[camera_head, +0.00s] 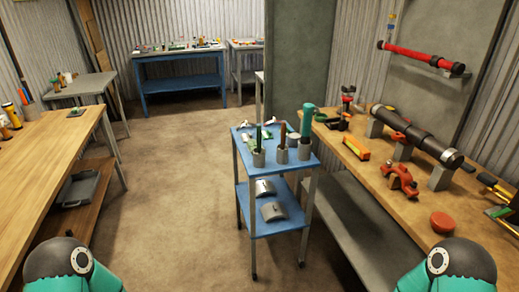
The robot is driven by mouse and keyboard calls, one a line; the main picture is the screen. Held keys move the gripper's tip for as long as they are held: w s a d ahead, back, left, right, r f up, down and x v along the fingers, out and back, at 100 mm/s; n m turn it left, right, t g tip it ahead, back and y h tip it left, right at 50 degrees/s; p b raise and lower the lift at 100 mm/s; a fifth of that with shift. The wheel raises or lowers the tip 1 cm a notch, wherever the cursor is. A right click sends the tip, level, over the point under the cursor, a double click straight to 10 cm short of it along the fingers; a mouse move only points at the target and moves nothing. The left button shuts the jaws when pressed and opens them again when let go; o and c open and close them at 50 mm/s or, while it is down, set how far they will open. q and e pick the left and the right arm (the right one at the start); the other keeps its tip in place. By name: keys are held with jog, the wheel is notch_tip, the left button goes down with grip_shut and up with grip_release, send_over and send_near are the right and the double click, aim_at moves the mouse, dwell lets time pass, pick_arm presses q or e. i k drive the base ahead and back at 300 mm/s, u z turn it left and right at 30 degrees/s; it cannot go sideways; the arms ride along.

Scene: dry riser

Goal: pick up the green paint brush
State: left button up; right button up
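A blue two-shelf cart (284,222) stands in the middle right, with several grey cups on its top. One cup (258,157) holds a thin upright tool with a dark green handle (258,138). Next to it a cup holds a brown-handled tool (283,135). Small green items lie behind the cups. I cannot tell for sure which green item is the paint brush. Neither gripper shows; only rounded teal and dark parts of my arms appear at the bottom corners.
A wooden bench (450,205) on the right carries a dark pipe (418,137), red fittings and a yellow tool. Another wooden bench (60,135) is on the left. Blue table (182,88) stands at the back. The floor (175,210) between the left bench and cart is clear.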

aim_at(258, 131)
jog(key=z, duration=0.1)
jog(key=i, duration=1.7)
jog(key=u, duration=0.55)
